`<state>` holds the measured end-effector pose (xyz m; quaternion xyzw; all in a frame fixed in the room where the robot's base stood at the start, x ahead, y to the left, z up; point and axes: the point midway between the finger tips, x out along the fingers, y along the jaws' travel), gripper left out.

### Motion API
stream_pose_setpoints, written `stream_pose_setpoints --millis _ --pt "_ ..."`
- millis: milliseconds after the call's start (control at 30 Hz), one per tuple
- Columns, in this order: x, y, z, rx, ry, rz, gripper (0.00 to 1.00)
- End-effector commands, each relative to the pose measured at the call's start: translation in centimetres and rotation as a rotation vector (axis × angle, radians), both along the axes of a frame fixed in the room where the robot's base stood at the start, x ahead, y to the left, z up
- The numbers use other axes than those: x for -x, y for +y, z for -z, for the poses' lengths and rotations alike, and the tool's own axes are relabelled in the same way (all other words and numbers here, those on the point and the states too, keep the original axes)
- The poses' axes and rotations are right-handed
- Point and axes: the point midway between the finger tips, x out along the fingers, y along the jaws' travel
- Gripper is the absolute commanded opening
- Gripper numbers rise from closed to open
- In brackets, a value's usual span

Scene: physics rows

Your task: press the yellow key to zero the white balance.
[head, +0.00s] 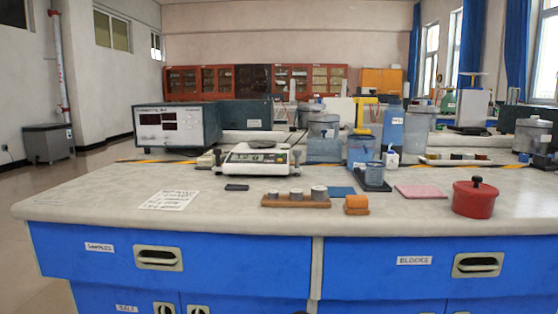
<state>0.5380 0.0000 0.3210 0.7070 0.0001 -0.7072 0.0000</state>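The white balance (240,166) stands on the lab bench, left of the middle in the head view. It has a dark round pan (262,143) on top and a small dark display on its front. Its keys are too small for me to pick out a yellow one. Nothing of mine touches the balance. My gripper is not in view.
A wooden block with several metal weights (296,199) stands in front of the balance, with an orange object (356,204) to its right. A grey instrument (176,127) stands behind left. A red pot (475,198) is at the right. The bench front (250,220) is clear.

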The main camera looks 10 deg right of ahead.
Motion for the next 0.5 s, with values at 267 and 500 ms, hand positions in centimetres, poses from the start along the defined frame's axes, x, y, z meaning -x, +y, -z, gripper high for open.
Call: stream_pose_setpoints --millis 267,500 --pt "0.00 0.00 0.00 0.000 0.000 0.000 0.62" --pt "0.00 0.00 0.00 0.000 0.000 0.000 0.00"
